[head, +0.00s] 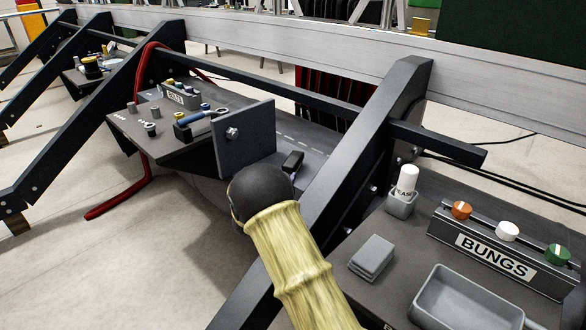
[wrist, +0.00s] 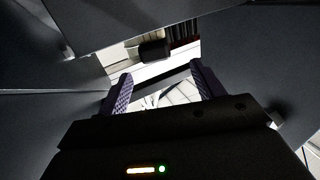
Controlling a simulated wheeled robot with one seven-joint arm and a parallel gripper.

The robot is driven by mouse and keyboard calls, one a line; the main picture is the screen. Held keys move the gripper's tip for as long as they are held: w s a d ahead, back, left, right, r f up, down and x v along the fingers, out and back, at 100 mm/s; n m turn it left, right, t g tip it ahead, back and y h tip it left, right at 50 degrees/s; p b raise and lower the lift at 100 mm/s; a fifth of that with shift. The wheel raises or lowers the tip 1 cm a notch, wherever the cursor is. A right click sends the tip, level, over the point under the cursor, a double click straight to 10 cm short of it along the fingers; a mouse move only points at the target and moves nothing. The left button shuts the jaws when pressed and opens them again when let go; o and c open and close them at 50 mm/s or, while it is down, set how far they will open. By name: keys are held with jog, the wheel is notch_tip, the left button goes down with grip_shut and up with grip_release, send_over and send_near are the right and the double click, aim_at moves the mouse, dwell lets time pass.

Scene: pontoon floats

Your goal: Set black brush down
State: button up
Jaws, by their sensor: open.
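My gripper (wrist: 157,76) shows in the wrist view with its two purple, ridged fingers spread apart. Nothing is held between them. Beyond the fingertips is a small black block with a pale part above it (wrist: 154,51); it may be the black brush, but I cannot tell. It is apart from both fingers in the picture. In the head view my dark wrist and yellow-sleeved arm reach to the grey upright plate. A small dark piece with a purple edge (head: 292,162) shows just past the wrist; I cannot tell whether it is a finger or the brush.
The upright plate (head: 245,139) and a slanted dark beam (head: 365,150) stand close on both sides of my wrist. A right shelf holds a bungs rack (head: 495,250), a white bottle (head: 407,180) and a grey tray (head: 465,302).

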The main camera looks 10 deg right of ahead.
aim_at(290, 163)
jog(key=shift+b+x, duration=0.35)
jog(key=shift+x, duration=0.8)
jog(key=x, duration=0.1)
jog(key=b+x, duration=0.1)
jog(key=x, duration=0.1)
jog(key=b+x, duration=0.1)
jog(key=shift+w+d+f, duration=0.2)
jog(key=shift+d+f, duration=0.1)
jog(key=shift+d, duration=0.1)
jog(key=shift+w+d+r, duration=0.1)
jog(key=shift+w+d, duration=0.05)
jog(key=shift+w, duration=0.05)
jog(key=c, duration=1.2)
notch_tip(290, 163, up, 10)
jog(key=p, duration=0.3)
jog(key=shift+p, duration=0.4)
